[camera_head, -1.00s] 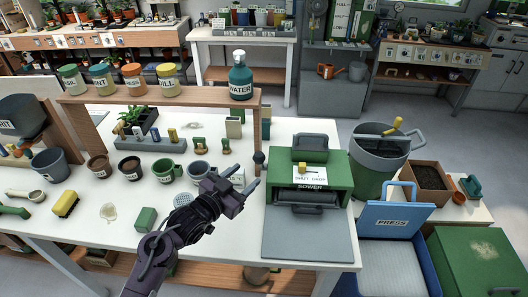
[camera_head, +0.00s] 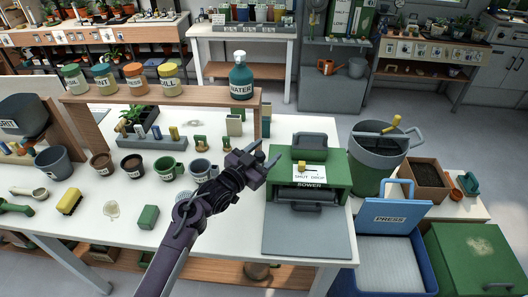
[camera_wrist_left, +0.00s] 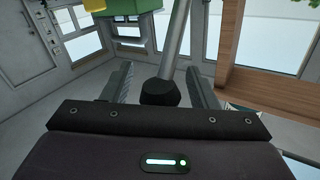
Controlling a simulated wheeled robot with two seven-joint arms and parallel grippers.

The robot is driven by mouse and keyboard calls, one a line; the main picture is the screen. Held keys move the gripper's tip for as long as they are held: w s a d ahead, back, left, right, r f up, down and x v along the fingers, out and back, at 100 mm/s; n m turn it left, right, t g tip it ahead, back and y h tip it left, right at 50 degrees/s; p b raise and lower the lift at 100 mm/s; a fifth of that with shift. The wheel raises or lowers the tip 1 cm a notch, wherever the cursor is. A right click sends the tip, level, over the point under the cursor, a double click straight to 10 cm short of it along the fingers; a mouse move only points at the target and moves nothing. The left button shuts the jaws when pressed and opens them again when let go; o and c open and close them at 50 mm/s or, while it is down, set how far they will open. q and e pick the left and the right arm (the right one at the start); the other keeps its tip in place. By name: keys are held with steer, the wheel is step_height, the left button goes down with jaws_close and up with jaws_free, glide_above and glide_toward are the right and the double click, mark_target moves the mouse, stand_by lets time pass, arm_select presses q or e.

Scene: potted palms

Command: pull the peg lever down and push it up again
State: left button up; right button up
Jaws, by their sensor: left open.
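The peg lever (camera_wrist_left: 160,93) is a grey rod with a black knob at its end. In the left wrist view it runs down from the top of the picture, with the knob between my fingers. I cannot tell whether a finger touches it. My left gripper (camera_head: 265,156) is open, beside the left side of the green sower (camera_head: 336,172), near the right end of the wooden shelf (camera_head: 150,97). In the head view the gripper hides the knob. My right gripper is not in view.
Mugs, including a green one (camera_head: 170,170), stand left of my arm. A teal water bottle (camera_head: 241,78) stands on the shelf. The wooden shelf post is close to the gripper.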

arm_select(q)
jaws_close()
steer(key=s+f+m+t+h+b, duration=0.3)
steer(key=s+f+m+h+b, duration=0.2)
steer(key=b, duration=1.2)
steer(key=shift+s+f+b, duration=0.3)
steer(key=shift+s+f, duration=0.15)
steer(key=shift+f, duration=0.3)
jaws_free()
steer(key=s+a+b, duration=0.1)
steer(key=s+a, duration=0.7)
steer(key=s, duration=0.2)
steer(key=shift+a+f, duration=0.15)
steer(key=shift+f, duration=0.1)
